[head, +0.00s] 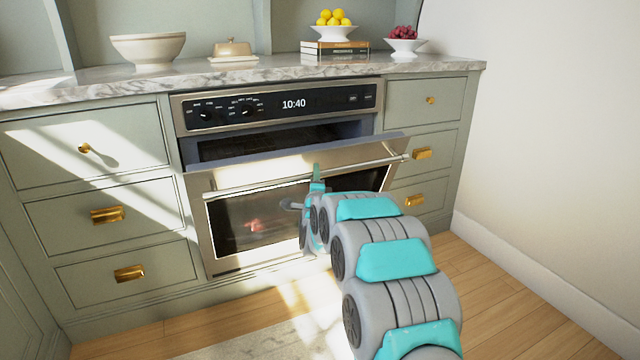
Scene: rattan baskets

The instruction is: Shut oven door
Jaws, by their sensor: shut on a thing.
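The oven (279,107) is built into the grey-green cabinets, with a black control panel and a clock reading 10:40. Its door (231,178) is partly open, tilted outward at the top, with a dark gap above it. A bar handle (380,156) runs along the upper part of the door. My gripper (317,178) is at the middle of the handle and is shut on it. My arm hides the lower right part of the door, and the fingers are only partly visible.
Drawers with brass pulls (107,215) flank the oven. The marble counter (270,74) holds a bowl (148,48), a butter dish (233,49), books (334,48) and fruit bowls (404,46). A white wall (560,130) stands at right. A rug (260,338) lies on the wooden floor in front.

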